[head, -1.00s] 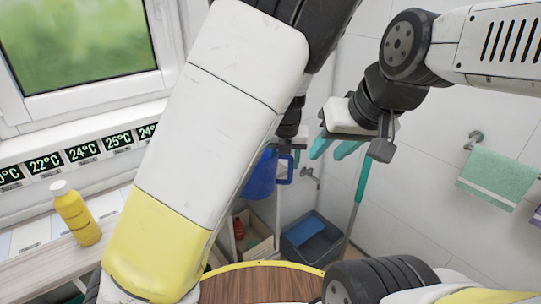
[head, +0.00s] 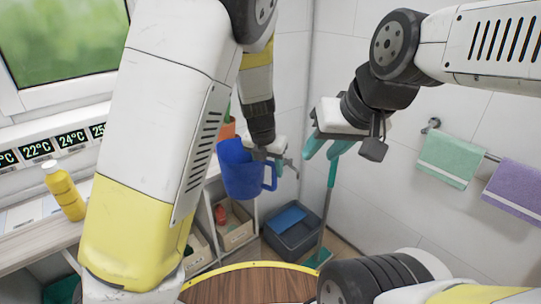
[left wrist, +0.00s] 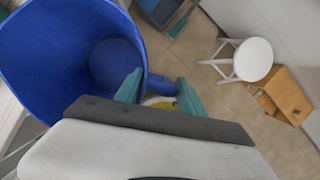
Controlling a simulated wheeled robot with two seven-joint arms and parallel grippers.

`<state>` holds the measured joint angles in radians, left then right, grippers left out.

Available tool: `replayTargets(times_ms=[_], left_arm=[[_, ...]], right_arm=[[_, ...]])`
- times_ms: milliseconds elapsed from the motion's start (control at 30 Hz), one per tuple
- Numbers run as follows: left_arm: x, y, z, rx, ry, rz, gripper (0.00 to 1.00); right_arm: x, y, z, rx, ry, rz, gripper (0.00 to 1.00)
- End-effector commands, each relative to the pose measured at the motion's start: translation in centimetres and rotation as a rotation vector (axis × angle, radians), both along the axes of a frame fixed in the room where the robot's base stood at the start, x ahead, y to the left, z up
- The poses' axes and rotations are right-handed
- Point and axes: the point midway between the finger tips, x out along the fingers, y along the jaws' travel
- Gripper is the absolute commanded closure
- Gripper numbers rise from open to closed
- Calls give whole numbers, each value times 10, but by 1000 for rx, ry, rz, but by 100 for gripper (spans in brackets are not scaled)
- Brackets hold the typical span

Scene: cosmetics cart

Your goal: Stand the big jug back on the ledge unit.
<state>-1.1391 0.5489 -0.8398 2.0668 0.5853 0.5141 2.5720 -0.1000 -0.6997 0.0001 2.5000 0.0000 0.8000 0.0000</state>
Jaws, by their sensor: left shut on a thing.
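The big blue jug (head: 238,172) hangs in the air near the middle of the head view. My left gripper (head: 280,165) is shut on its handle, at the jug's right side. In the left wrist view the jug (left wrist: 35,55) fills the upper left, its open mouth facing the camera, and the teal fingers (left wrist: 160,95) are at the handle. The inside looks empty. A low unit with open compartments (head: 203,222) stands behind and below the jug, its top partly hidden by my arm. My right gripper (head: 328,150) is open and empty, to the right.
An orange pot (head: 227,128) shows behind the jug. A yellow bottle (head: 64,190) stands on the window-side counter (head: 38,238). A dark grey bin (head: 292,232) and a teal-handled tool (head: 328,210) are on the floor. A white stool (left wrist: 252,60) shows in the left wrist view. Towels hang at right.

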Motion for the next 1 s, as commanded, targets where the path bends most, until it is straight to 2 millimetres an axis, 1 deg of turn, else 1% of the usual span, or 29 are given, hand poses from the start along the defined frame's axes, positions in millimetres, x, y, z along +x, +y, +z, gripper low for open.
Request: replayTargets(times_ms=[33, 267, 367, 467, 667, 900, 1000], left_arm=[[1, 5, -2, -2, 0, -31, 100], [0, 23, -9, -3, 0, -233, 100], [0, 33, -13, -3, 1, -357, 100], [0, 47, -18, -5, 0, -528, 100], [-2, 86, -34, -5, 1, -1036, 100], [-7, 141, -60, -4, 3, -1755, 100], [-10, 161, -69, -4, 3, -2002, 100]], right_arm=[[0, 0, 0, 0, 0, 0, 64], [0, 0, 0, 0, 0, 0, 64], [0, 0, 0, 0, 0, 0, 64], [0, 0, 0, 0, 0, 0, 64], [0, 0, 0, 0, 0, 0, 64], [0, 0, 0, 0, 0, 0, 64], [0, 0, 0, 0, 0, 0, 64]])
